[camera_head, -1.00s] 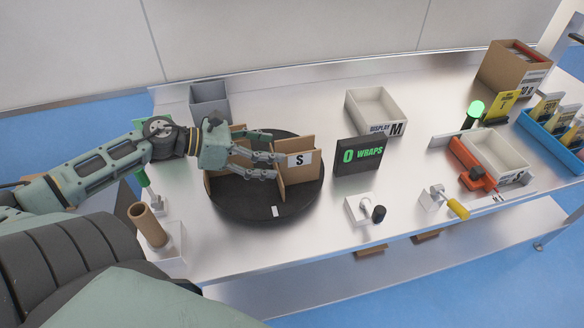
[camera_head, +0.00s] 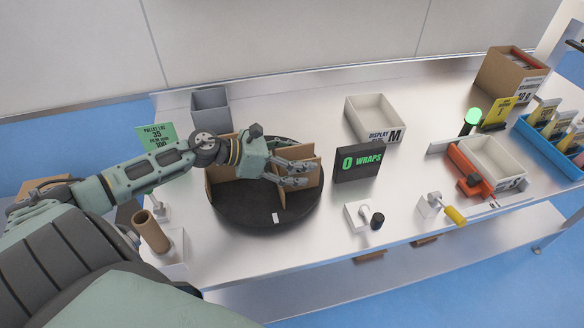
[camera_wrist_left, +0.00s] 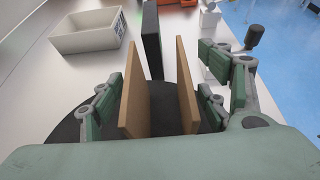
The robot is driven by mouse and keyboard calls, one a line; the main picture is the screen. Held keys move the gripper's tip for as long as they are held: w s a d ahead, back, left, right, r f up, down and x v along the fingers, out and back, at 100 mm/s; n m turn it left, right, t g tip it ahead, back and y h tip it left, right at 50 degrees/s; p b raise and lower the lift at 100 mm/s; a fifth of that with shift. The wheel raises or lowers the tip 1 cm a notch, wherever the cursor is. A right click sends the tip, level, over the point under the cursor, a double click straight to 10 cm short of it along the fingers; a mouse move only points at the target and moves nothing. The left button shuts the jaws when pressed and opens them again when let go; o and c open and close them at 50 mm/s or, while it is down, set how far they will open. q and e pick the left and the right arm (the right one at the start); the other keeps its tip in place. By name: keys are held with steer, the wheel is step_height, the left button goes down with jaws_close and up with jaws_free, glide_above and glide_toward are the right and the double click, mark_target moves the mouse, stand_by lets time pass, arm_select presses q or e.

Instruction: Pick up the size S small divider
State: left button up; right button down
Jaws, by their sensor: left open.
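The small divider (camera_head: 314,172) is brown cardboard and stands upright on the black round turntable (camera_head: 245,210). Its S label is now hidden behind my fingers in the head view. My left gripper (camera_head: 297,173) is open at the divider, with its fingers reaching along the cardboard. In the left wrist view my open left gripper (camera_wrist_left: 162,105) has fingers on either side of two upright cardboard panels, the left panel (camera_wrist_left: 135,98) and the right panel (camera_wrist_left: 187,88). Gaps show between the fingers and the panels. My right gripper is out of view.
Other cardboard (camera_head: 209,186) stands on the turntable's left side. A black "0 WRAPS" sign (camera_head: 358,161) stands close to the right. A grey bin (camera_head: 210,107) and a white display tray (camera_head: 374,119) are behind. A brown tube (camera_head: 149,230) stands at front left.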

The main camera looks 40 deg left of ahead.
arm_select(q)
steer(key=shift+w+d+f+p, duration=0.15)
steer(key=shift+w+d+p, duration=0.25)
steer(key=shift+w+d, duration=0.35)
steer(key=shift+w+d+f, duration=0.2)
steer(key=shift+w+f, duration=0.2)
steer(key=shift+w, duration=0.05)
steer(key=shift+c, duration=0.2)
steer(key=c, duration=1.1)
steer(key=shift+c, duration=0.4)
steer(key=shift+r, duration=0.15)
